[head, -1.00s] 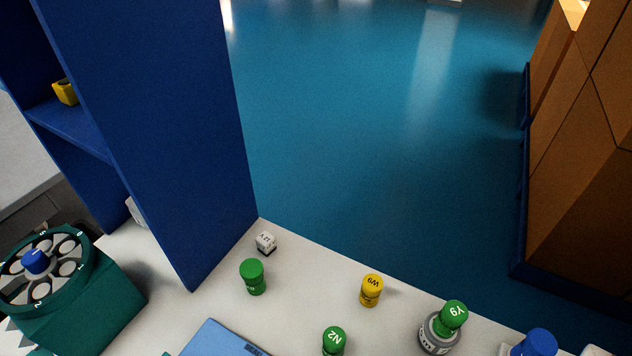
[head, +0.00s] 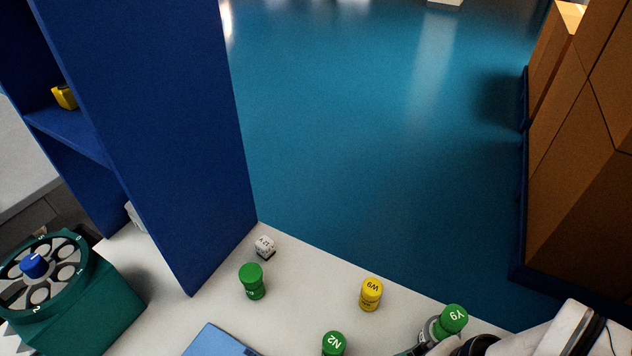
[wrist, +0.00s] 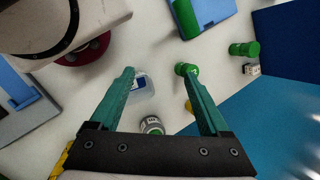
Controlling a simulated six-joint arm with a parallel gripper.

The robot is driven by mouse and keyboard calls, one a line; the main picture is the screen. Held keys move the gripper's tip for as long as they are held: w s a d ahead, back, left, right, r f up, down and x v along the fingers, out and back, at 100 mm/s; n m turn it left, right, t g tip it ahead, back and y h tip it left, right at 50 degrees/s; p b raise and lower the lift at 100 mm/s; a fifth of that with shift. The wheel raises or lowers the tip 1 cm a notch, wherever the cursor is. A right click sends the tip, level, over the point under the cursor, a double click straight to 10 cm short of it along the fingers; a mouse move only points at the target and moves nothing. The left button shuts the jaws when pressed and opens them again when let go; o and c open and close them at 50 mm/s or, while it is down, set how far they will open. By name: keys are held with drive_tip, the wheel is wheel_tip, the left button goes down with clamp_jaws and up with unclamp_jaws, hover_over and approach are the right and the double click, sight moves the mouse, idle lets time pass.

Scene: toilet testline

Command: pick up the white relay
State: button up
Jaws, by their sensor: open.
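The white relay (head: 265,246) is a small white cube with dark print and a dark base. It stands at the table's far edge, beside the blue cabinet, in the head view. In the wrist view the relay (wrist: 251,69) is at the right, behind a green-capped piece and well outside my fingers. My gripper (wrist: 155,72) has two teal fingers spread apart, with nothing held between them. In the head view my arm shows at the bottom right, far from the relay; its fingertips are not clear there.
Near the relay stand a green piece (head: 252,281), a yellow W9 piece (head: 371,294) and a green N2 piece (head: 334,344). A green Y9 cap (head: 453,319) is by my arm. A teal rotary holder (head: 90,310) stands left.

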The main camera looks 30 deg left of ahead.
drive_tip(key=w+a+f+m+g+y, duration=0.15)
drive_tip(key=w+a+m+y, duration=0.4)
drive_tip(key=a, duration=0.85)
drive_tip(key=m+t+y, duration=0.3)
drive_tip(key=m+t, duration=0.2)
drive_tip(key=m, duration=0.4)
approach(270, 247)
drive_tip(key=shift+n+y, duration=0.25)
drive_tip(key=x, duration=1.2)
drive_tip(key=shift+a+f, duration=0.15)
drive_tip(key=shift+f, duration=0.1)
clamp_jaws()
